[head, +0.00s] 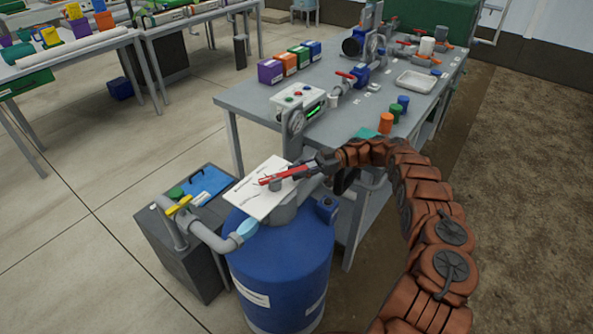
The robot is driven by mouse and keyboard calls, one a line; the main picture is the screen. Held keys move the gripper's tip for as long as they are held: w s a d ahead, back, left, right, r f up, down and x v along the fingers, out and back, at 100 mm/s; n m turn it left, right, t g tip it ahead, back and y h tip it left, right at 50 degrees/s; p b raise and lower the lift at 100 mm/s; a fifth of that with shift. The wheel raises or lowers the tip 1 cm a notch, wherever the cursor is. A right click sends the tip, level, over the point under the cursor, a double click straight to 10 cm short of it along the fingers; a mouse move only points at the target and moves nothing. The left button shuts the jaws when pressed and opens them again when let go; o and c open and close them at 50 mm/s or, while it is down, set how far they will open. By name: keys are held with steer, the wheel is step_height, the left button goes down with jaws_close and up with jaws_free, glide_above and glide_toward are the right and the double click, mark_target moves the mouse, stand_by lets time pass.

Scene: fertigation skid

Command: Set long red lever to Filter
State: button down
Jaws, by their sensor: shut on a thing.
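The long red lever (281,175) lies over a white label plate (254,199) on top of the blue drum (285,262). It points left from the grey valve stem under it. The plate has dark lines and small text that I cannot read, so I cannot tell which mark the lever points at. My gripper (312,167) comes in from the right. It is shut on the lever near the lever's right part, and the dark fingers hide that part.
A grey box (170,243) with pipes and a yellow handle (179,206) stands left of the drum. The grey workbench (241,99) behind holds coloured boxes, valves and a white tray (417,82). Open floor lies left.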

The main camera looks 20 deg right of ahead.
mark_target(298, 169)
steer(key=shift+a, duration=0.1)
steer(key=c, duration=1)
jaws_free()
steer(key=shift+r, duration=0.1)
step_height(298, 169, up, 10)
steer(key=shift+s+f, duration=0.1)
steer(key=shift+c, duration=0.2)
